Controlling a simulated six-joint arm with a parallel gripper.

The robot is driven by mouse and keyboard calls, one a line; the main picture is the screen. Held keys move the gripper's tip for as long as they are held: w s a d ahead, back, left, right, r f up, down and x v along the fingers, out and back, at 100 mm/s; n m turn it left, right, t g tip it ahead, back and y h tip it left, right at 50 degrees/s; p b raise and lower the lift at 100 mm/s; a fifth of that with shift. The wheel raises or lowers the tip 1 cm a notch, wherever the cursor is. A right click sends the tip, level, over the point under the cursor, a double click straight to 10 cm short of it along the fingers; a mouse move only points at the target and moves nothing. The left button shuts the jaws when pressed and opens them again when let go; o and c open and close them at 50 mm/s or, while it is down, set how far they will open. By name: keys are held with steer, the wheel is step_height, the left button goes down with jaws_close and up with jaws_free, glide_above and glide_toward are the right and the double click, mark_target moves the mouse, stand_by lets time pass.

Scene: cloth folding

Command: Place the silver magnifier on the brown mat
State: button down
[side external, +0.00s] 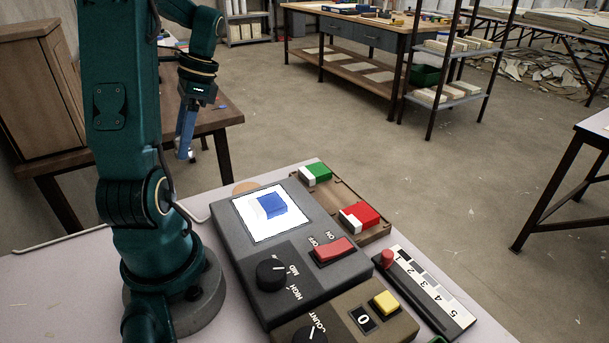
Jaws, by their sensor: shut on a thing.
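My gripper (185,152) hangs at the upper left with its blue fingers pointing down, above the far left edge of the table. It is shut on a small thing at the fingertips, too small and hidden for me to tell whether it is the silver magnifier. I see no magnifier clearly anywhere else. A tan round patch (245,187) shows just behind the grey device, mostly hidden by it. It may be the brown mat, but I cannot tell. My gripper is to the left of it and higher in the picture.
A grey device (226,232) bears a blue-and-white block (270,206) on its white panel. A brown tray (335,189) holds green-and-white (316,174) and red-and-white blocks (361,217). A numbered strip (437,293) and a counter box (400,325) lie in front.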

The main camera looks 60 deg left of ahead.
steer(key=w+f, duration=0.2)
steer(key=w, duration=0.1)
steer(key=w+d+f, duration=0.1)
steer(key=w+f, duration=0.1)
steer(key=w, duration=0.2)
steer(key=w+d+f, duration=0.1)
steer(key=w+f, duration=0.2)
steer(key=shift+w+d, duration=0.25)
steer(key=shift+w, duration=0.05)
steer(key=shift+w+f, duration=0.1)
steer(key=shift+f, duration=1.9)
steer(key=shift+f, duration=0.1)
steer(key=c, duration=0.6)
jaws_free()
